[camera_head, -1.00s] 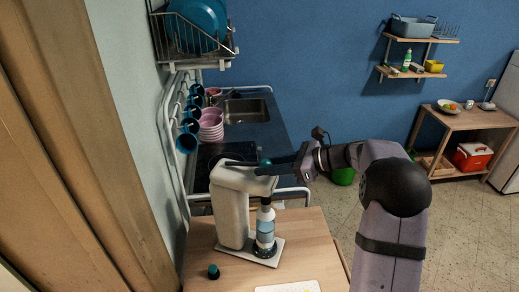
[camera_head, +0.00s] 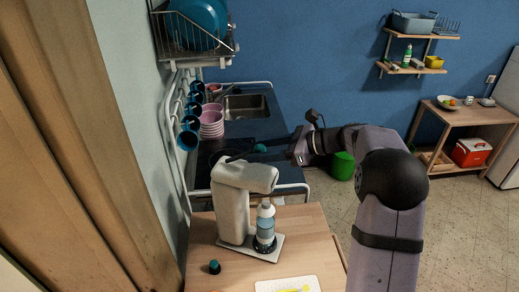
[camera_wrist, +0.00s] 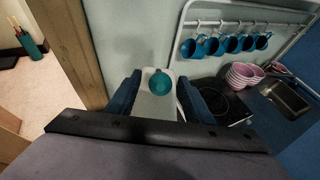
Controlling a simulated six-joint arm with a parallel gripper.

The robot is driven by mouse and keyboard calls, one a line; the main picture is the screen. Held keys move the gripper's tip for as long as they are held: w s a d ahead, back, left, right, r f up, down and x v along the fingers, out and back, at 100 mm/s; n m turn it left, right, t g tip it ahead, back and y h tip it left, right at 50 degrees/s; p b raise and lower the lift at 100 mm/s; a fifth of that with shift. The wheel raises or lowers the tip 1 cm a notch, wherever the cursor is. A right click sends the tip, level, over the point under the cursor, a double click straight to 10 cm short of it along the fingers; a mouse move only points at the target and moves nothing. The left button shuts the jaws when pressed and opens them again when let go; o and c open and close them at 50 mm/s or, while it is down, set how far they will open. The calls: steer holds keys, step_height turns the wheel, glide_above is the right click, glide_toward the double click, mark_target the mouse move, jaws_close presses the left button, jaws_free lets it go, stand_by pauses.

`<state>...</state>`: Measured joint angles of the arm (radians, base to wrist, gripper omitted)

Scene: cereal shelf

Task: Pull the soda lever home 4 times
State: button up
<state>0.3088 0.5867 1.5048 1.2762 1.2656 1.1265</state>
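The white soda machine (camera_head: 233,208) stands on the wooden counter, with a bottle (camera_head: 265,225) upright under its head. Its dark lever (camera_head: 238,156) ends in a teal knob (camera_head: 260,148) and stands raised above the machine's top. My gripper (camera_head: 272,151) is at the knob, coming from the right. In the wrist view the knob (camera_wrist: 160,84) lies between my two blue fingers (camera_wrist: 158,76), over the pale machine top. The fingers stand apart with a gap on each side of the knob, so my gripper looks open. Contact with the knob cannot be made out.
A small teal-topped item (camera_head: 214,267) stands on the counter (camera_head: 310,235) in front of the machine. A white board (camera_head: 270,287) with something yellow lies at the front edge. Blue mugs (camera_head: 188,138) hang at the left wall, and pink bowls (camera_head: 212,123) stand behind.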

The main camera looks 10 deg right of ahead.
steer(key=shift+d, duration=0.1)
steer(key=v, duration=0.7)
stand_by(0.5)
